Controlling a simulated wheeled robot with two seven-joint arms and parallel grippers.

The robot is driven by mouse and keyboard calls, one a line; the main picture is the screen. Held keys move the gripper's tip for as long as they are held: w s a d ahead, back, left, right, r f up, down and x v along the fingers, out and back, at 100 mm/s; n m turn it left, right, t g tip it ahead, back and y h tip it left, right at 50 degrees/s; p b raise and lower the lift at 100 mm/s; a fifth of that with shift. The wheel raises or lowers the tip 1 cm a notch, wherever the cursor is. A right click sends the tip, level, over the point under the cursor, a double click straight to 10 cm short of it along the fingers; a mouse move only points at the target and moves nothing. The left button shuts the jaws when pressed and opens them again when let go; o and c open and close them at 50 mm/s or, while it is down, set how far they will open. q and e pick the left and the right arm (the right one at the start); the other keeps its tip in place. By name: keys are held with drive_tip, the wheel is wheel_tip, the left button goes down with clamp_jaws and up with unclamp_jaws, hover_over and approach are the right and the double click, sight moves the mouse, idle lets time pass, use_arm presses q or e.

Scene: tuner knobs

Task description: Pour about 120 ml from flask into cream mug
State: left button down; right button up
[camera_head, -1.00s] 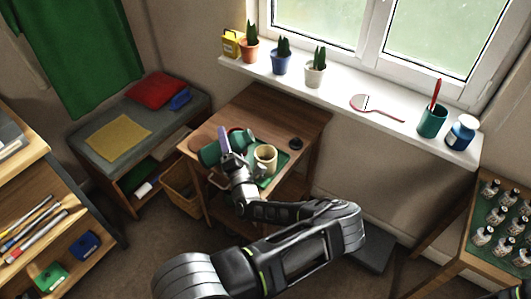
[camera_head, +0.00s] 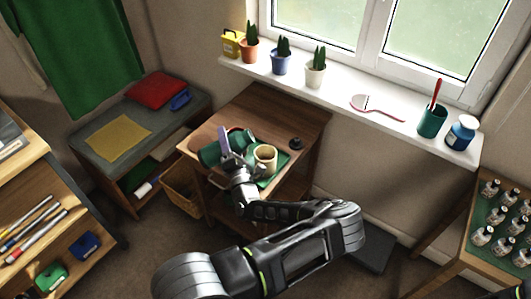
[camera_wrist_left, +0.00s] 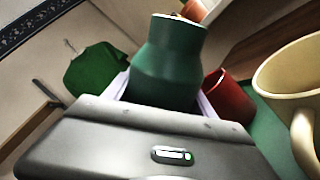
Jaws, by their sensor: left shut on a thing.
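The green flask (camera_head: 210,153) is in my left gripper (camera_head: 229,157) above the small wooden table. It lies tilted in the head view. In the left wrist view the flask (camera_wrist_left: 168,62) stands between the lilac fingers, its narrower neck away from the palm. The left gripper is shut on it. The cream mug (camera_head: 265,158) stands upright on a green mat (camera_head: 277,169), just right of the gripper. In the wrist view the mug (camera_wrist_left: 292,90) is at the right edge with its handle toward the camera, apart from the flask. Liquid is not visible. My right gripper is not in view.
A red cup (camera_wrist_left: 228,94) stands near the flask in the wrist view. A small dark object (camera_head: 296,143) sits at the table's right. The wooden table's (camera_head: 262,103) back part is bare. A windowsill (camera_head: 335,91) with several pots runs behind.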

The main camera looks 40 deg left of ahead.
use_arm(q)
drive_tip(key=shift+r+n, duration=0.1)
drive_tip(key=shift+n, duration=0.2)
drive_tip(key=shift+w+d+n+g+p, duration=0.15)
drive_tip(key=shift+n+g+p, duration=0.25)
drive_tip(key=shift+n+p, duration=0.45)
drive_tip(key=r+n+p, duration=0.1)
drive_tip(key=n+g+p, duration=0.1)
drive_tip(key=n+p, duration=0.1)
drive_tip(key=shift+w+d+r+n, duration=0.2)
drive_tip(key=shift+w+r+n, duration=0.1)
drive_tip(key=shift+r, duration=0.1)
drive_tip(key=n+p, duration=0.1)
drive_tip(key=n, duration=0.2)
drive_tip(key=f+n+g+p, duration=0.1)
drive_tip(key=shift+s+a+p, duration=0.3)
drive_tip(key=shift+a, duration=0.05)
drive_tip(key=shift+s+f+n+g+b, duration=0.1)
drive_tip(key=shift+f+n+g+b, duration=0.3)
drive_tip(key=shift+n, duration=0.35)
drive_tip(key=shift+s+a+f+n+h, duration=0.15)
drive_tip(key=shift+n+h, duration=0.1)
drive_tip(key=shift+n, duration=0.45)
drive_tip(key=shift+w+f+n+h, duration=0.15)
drive_tip(key=shift+n+h, duration=0.1)
drive_tip(key=shift+n, duration=0.45)
drive_tip(key=shift+s, duration=0.1)
